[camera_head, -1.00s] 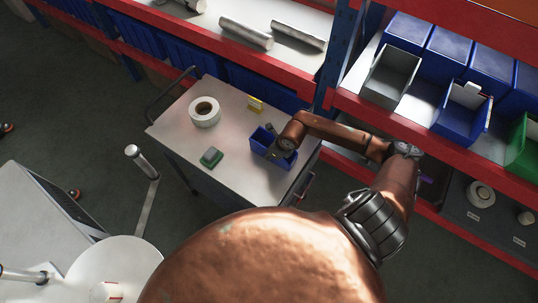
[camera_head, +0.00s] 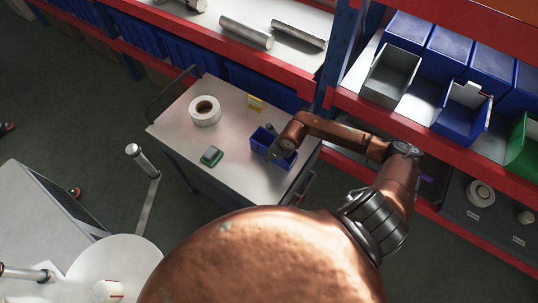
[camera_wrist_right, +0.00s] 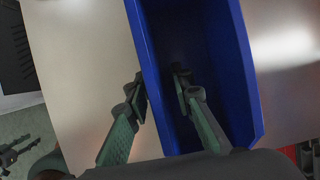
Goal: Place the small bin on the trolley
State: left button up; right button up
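The small blue bin (camera_head: 273,148) rests on the top of the grey trolley (camera_head: 180,110), near its right edge. My right gripper (camera_head: 276,151) reaches down into it from the right. In the right wrist view the fingers of my right gripper (camera_wrist_right: 160,95) straddle one long wall of the small bin (camera_wrist_right: 251,95), one inside and one outside. They are drawn close together on the wall; a slight gap at the inner finger cannot be ruled out. The bin looks empty apart from the finger.
A red-edged shelf (camera_head: 440,140) with blue, grey and green bins stands at right. A shelf with metal cylinders (camera_head: 245,32) is behind.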

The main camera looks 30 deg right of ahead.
jog(key=b+v, duration=0.1)
jog(key=v, duration=1)
jog(key=shift+s+r, duration=0.2)
jog(key=shift+r, duration=0.15)
